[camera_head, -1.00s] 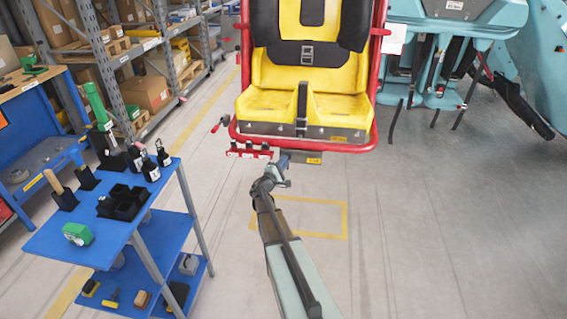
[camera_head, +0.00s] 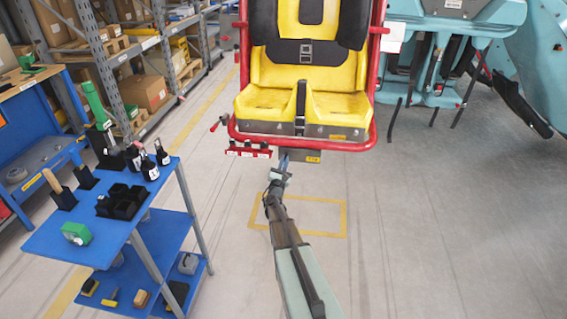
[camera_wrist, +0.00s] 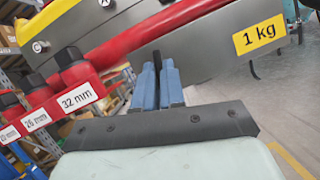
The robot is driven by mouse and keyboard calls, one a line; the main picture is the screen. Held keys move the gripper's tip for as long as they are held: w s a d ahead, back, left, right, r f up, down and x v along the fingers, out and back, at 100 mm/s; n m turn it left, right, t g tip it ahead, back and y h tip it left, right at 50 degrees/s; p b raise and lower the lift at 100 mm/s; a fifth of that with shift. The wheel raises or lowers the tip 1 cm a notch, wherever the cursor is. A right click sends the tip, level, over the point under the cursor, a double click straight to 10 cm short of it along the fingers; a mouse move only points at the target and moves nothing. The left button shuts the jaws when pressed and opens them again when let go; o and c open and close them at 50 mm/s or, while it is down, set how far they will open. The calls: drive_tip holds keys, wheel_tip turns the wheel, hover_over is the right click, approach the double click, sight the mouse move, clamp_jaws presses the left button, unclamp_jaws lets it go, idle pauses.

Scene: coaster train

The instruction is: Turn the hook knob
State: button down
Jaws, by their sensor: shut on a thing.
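In the wrist view my gripper (camera_wrist: 158,85) has two blue fingers shut on a slim dark knob (camera_wrist: 157,58). Only the knob's tip shows between and above the fingers. It is in front of a grey metal plate (camera_wrist: 205,58) with a yellow "1 kg" label. I cannot tell whether it is a hook knob or how far it is turned. In the head view my gripper (camera_head: 283,163) is just below the front edge of the yellow seat (camera_head: 302,105), by the small grey plate (camera_head: 298,156). The knob is too small to tell there.
Left of my gripper, a red rack (camera_wrist: 62,98) holds dark-topped pieces, labelled "32 mm" and other sizes. A red tube frame (camera_head: 374,100) surrounds the seat. A blue cart (camera_head: 95,230) with tools stands at the left. The floor (camera_head: 420,240) at right is clear.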

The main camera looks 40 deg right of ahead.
drive_tip(key=shift+s+d+n+t+y, duration=0.1)
drive_tip(key=shift+n+t+y, duration=0.35)
drive_tip(key=shift+n, duration=0.7)
drive_tip(key=shift+d+n+t+y, duration=0.1)
drive_tip(key=shift+n+t+y, duration=0.15)
drive_tip(key=shift+n+t, duration=0.6)
drive_tip(key=shift+n, duration=0.5)
drive_tip(key=c, duration=1.2)
unclamp_jaws()
drive_tip(key=shift+a, duration=0.1)
drive_tip(key=v, duration=1.3)
drive_tip(key=shift+s+a+r, duration=0.15)
drive_tip(key=shift+s+a, duration=0.15)
drive_tip(key=shift+a, duration=0.05)
